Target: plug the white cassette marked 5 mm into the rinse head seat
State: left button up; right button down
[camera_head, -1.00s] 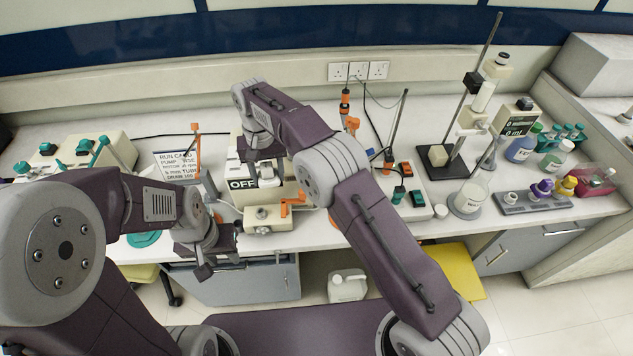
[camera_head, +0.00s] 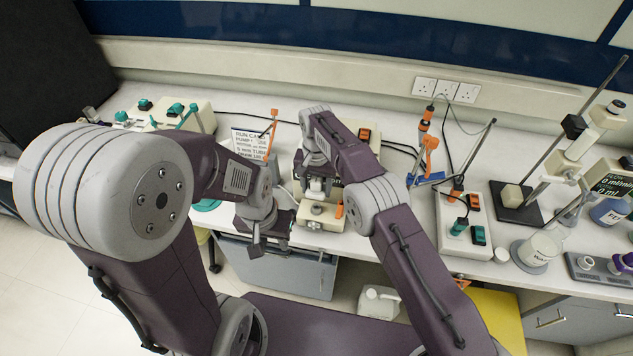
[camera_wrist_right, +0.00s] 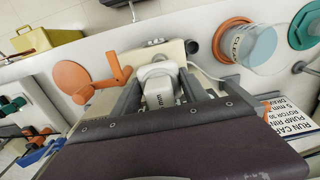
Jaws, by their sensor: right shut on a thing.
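The white cassette (camera_wrist_right: 158,88), with "mm" lettering readable, is between the fingers of my right gripper (camera_wrist_right: 160,95) in the right wrist view. The gripper is shut on it. In the head view my right gripper (camera_head: 317,183) is over the front of the beige pump unit. A beige block with a round knob (camera_head: 320,214) is just in front; it shows beyond the cassette in the wrist view (camera_wrist_right: 150,55). I cannot tell whether the cassette touches it, and the seat is hidden. My left gripper (camera_head: 256,238) hangs near the bench's front edge; its fingers are unclear.
An orange lever (camera_wrist_right: 110,72) sits beside the block. A printed run card (camera_head: 250,144) stands left of the pump.

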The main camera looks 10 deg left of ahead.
aim_at(317, 180)
jog(key=shift+f, duration=1.6)
jog(key=shift+f, duration=1.4)
dwell(0.3)
jog(key=shift+r, duration=1.05)
jog(key=shift+f, duration=1.2)
dwell(0.5)
jog(key=c, duration=0.5)
grip_release()
jog(key=shift+s, duration=0.1)
notch_tip(317, 180, up, 12)
jog(key=shift+r, duration=0.1)
